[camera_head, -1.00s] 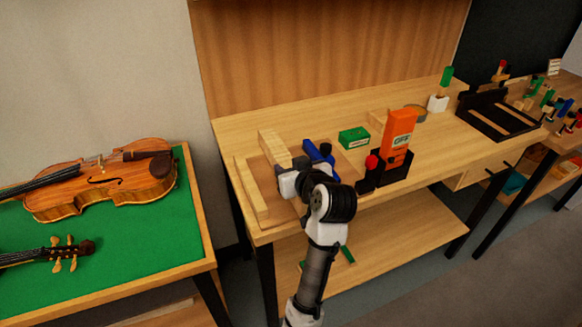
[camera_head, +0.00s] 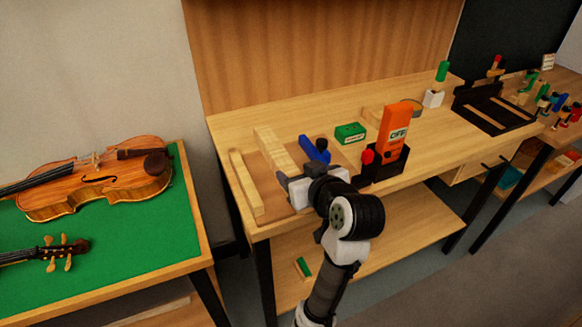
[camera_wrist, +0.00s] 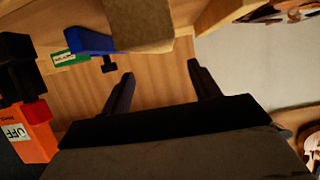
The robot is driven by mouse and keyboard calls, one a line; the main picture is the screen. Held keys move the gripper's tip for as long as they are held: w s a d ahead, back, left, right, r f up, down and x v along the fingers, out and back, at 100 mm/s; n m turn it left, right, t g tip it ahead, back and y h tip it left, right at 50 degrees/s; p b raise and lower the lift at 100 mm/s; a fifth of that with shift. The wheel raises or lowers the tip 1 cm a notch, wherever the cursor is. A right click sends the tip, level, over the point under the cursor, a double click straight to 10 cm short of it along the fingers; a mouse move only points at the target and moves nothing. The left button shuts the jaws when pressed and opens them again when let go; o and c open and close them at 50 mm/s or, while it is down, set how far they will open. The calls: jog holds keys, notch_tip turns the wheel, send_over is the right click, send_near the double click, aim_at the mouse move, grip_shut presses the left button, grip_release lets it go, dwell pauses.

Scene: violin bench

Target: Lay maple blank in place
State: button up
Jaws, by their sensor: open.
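A pale wooden block (camera_head: 274,150), which looks like the maple blank, lies lengthwise on a darker wooden area (camera_head: 258,173) at the left end of the workbench. Beside it on the left is a long pale strip (camera_head: 246,184). My gripper (camera_head: 283,186) is just in front of the block's near end. In the wrist view, my gripper (camera_wrist: 161,75) is open and nothing is between its fingers. The block's end (camera_wrist: 138,22) shows beyond the fingertips, apart from them. Which piece is the maple blank is not labelled.
A blue clamp (camera_head: 315,150) stands close to the right of the block. A green box (camera_head: 350,133) and an orange OFF sign (camera_head: 394,130) in a black holder are further right. A green-topped table (camera_head: 110,240) with a violin (camera_head: 95,182) stands at left.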

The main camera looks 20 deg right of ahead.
jog(key=v, duration=0.4)
